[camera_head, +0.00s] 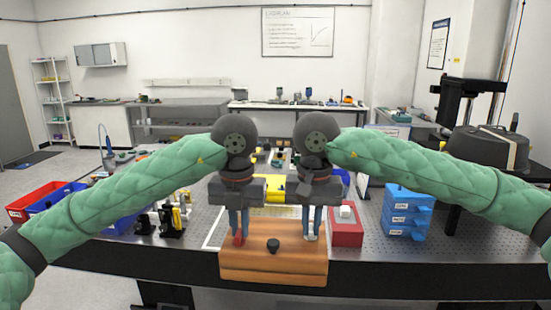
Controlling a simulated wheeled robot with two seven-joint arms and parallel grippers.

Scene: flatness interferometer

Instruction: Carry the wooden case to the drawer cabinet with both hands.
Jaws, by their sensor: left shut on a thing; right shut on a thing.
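The wooden case (273,270) is an orange-brown box with a small dark knob on its top. It shows at the front edge of the dark table, in the lower middle of the head view. My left gripper (239,238) and my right gripper (310,236) point down at the far side of its top, left and right of the knob. Both are shut on the case. I cannot tell whether the case rests on the table or hangs just clear of it. No large drawer cabinet is plain; a small blue drawer-like stack (407,214) with labels stands on the table to the right.
A red box (346,228) with a white block stands right of the case. Black mounts (172,222) and red (34,203) and blue bins stand left. A large dark instrument (487,148) fills the right. Open floor (75,285) shows at the lower left.

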